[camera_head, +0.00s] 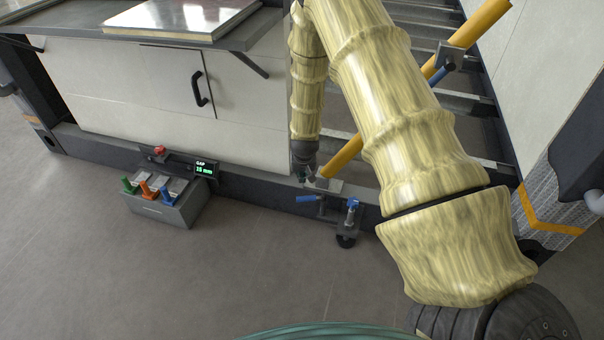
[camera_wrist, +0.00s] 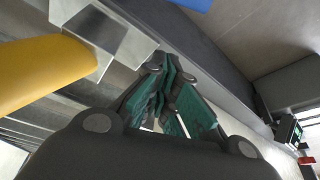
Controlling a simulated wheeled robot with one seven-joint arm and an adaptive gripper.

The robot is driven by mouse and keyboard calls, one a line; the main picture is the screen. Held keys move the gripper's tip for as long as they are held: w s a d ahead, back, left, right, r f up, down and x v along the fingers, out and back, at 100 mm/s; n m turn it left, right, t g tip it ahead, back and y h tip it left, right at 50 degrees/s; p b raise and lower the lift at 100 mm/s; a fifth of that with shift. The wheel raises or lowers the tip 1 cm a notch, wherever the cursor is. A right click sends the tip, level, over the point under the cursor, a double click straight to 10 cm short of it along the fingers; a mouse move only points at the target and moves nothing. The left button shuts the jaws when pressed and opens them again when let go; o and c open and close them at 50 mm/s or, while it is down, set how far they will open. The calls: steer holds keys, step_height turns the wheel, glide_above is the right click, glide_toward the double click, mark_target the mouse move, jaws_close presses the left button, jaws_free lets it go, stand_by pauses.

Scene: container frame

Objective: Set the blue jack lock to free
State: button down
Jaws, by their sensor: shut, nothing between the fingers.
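A blue lever handle (camera_head: 306,199) sticks out to the left from a bracket on the dark frame rail. Just right of it a jack (camera_head: 345,225) with a blue top (camera_head: 352,203) and a small dark wheel stands at the rail. I cannot tell which blue part is the lock, and no marking for free is readable. My gripper (camera_head: 304,174) is just above the blue lever, at the lower end of the yellow bar, apart from the lever. In the wrist view my gripper's teal fingers (camera_wrist: 178,108) are together and empty. A blue part (camera_wrist: 192,4) shows at the wrist view's top edge.
A yellow bar (camera_head: 345,156) runs up right beside my gripper, with another blue handle (camera_head: 441,73) higher up. A grey box (camera_head: 165,208) with green, orange and blue levers stands left, below a green display (camera_head: 204,168). The floor in front is clear.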

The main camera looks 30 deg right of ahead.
mark_target(310, 198)
steer(key=b+x, duration=0.1)
steer(key=x, duration=0.2)
steer(key=shift+f, duration=0.1)
steer(key=shift+s+a+f+b, duration=0.15)
steer(key=shift+s+b, duration=0.1)
steer(key=shift+b, duration=0.05)
steer(key=s, duration=0.1)
steer(key=s+a+b, duration=0.1)
steer(key=s, duration=0.1)
steer(key=shift+a+f, duration=0.1)
steer(key=shift+a, duration=0.15)
steer(key=shift+a, duration=0.1)
